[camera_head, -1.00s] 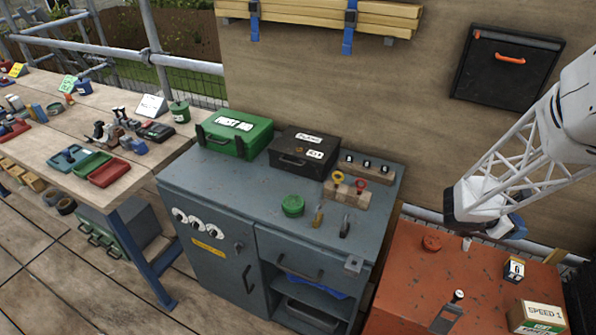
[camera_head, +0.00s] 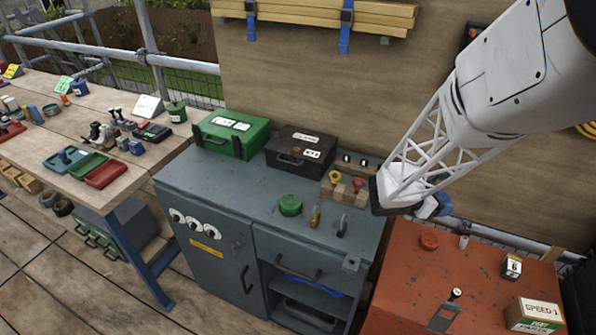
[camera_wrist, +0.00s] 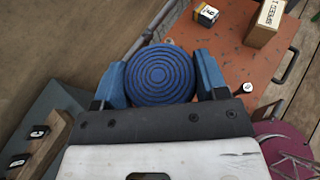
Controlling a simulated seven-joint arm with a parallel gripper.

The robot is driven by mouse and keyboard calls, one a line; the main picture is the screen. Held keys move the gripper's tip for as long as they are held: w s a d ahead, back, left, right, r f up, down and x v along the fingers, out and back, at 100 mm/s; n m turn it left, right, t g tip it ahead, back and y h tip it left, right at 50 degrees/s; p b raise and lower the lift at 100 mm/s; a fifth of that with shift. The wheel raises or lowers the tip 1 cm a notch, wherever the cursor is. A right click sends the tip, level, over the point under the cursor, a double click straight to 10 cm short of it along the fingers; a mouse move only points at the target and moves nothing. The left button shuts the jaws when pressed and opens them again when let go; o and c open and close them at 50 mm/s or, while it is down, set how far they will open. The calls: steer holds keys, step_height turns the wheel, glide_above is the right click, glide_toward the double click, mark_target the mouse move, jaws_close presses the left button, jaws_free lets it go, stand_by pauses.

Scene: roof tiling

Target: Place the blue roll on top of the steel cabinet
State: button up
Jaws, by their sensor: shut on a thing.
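The blue roll (camera_wrist: 160,74) shows its round ridged end in the wrist view, held between the two blue fingers of my gripper (camera_wrist: 161,80). In the head view my gripper (camera_head: 432,207) hangs over the gap between the steel cabinet and the orange-red cabinet, and the roll is mostly hidden behind it. The grey-blue steel cabinet (camera_head: 240,190) stands left of my gripper, with its top surface in view. My gripper is above the level of that top, near its right edge.
The cabinet top holds a green case (camera_head: 232,135), a black case (camera_head: 301,151), a green round tin (camera_head: 290,205), small tools and a wooden block (camera_head: 343,189). Its front left part is clear. The orange-red cabinet (camera_head: 420,275) is at right, with boxes. A wooden wall stands behind.

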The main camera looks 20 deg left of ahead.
mark_target(264, 201)
steer(key=s+a+n+t+y, duration=0.1)
steer(key=s+a, duration=0.3)
steer(key=a, duration=0.7)
steer(key=s+a+n+t+y, duration=0.1)
steer(key=s+a, duration=0.3)
steer(key=a, duration=0.7)
steer(key=shift+s+a+r+n+y, duration=0.15)
steer(key=shift+s+r+n+y, duration=0.15)
steer(key=shift+s+n, duration=0.15)
steer(key=shift+n+t+y, duration=0.6)
steer(key=shift+n+y, duration=0.1)
steer(key=shift+n, duration=0.15)
steer(key=s+a, duration=0.2)
steer(key=a, duration=0.1)
steer(key=s+a, duration=0.5)
steer(key=a, duration=0.1)
steer(key=shift+s+a, duration=0.15)
steer(key=s+a+f+n+y, duration=0.1)
steer(key=s+a+f+y, duration=0.1)
steer(key=s+a, duration=0.2)
steer(key=shift+s+f+n+t, duration=0.3)
steer(key=shift+s+n+t, duration=0.1)
steer(key=shift+s, duration=0.55)
steer(key=shift+w+a, duration=0.1)
steer(key=shift+a, duration=0.05)
